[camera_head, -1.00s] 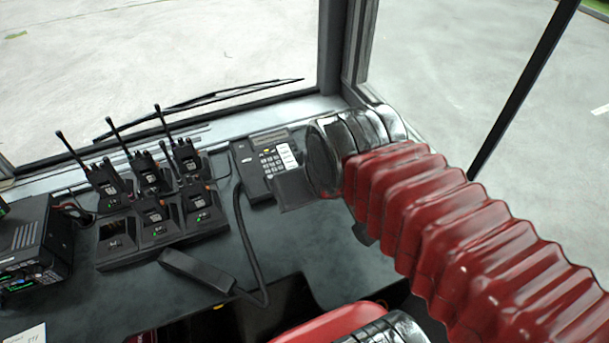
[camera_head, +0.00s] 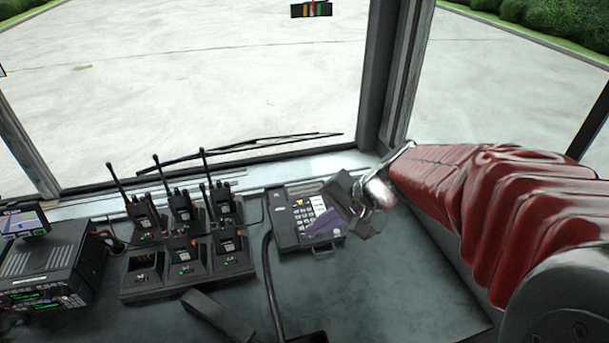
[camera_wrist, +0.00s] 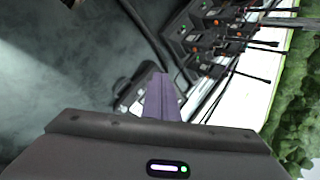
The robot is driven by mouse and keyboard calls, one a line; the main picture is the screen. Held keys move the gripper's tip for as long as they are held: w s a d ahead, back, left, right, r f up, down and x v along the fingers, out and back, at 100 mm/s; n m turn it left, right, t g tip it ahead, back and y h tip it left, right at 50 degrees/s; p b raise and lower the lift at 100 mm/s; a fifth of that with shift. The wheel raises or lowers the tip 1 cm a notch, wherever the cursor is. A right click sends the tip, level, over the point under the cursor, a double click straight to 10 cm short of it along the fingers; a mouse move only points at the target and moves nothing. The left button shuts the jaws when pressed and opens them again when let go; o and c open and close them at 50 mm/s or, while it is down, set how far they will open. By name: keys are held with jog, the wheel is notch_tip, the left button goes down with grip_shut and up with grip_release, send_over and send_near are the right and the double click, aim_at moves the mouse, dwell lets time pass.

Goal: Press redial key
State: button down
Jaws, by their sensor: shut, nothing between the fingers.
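The desk phone (camera_head: 287,228) sits on the dashboard below the window, with a light keypad (camera_head: 312,210) on its right side. The redial key cannot be made out among its small keys. My gripper (camera_head: 316,229) reaches in from the right, its purple fingers shut and empty over the phone's lower right part. Whether the tips touch the phone cannot be told. In the wrist view the shut fingers (camera_wrist: 161,80) point at the phone (camera_wrist: 136,88) and hide much of it.
The dark handset (camera_head: 215,318) lies off the phone at the front, its cord running along the phone's left side. A charger rack (camera_head: 190,280) with several radios stands to the left. A radio unit (camera_head: 50,265) is at far left.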

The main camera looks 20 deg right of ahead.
jog(key=w+d+f+m+t+y, duration=0.1)
jog(key=w+d+f+m, duration=0.2)
jog(key=w+d+m, duration=0.15)
jog(key=m+t, duration=0.3)
jog(key=m, duration=0.1)
send_over(341, 235)
jog(key=s, duration=0.1)
notch_tip(341, 235, down, 3)
jog(key=shift+s+r, duration=0.1)
jog(key=shift+s, duration=0.1)
jog(key=shift+w+f, duration=0.2)
jog(key=shift+f, duration=1.25)
jog(key=shift+w+f, duration=0.2)
jog(key=shift+f, duration=1.3)
jog(key=shift+w+f, duration=0.2)
jog(key=shift+f, duration=1.25)
jog(key=shift+w+f, duration=0.1)
jog(key=shift+f, duration=0.5)
jog(key=shift+r, duration=0.7)
jog(key=shift+r, duration=0.1)
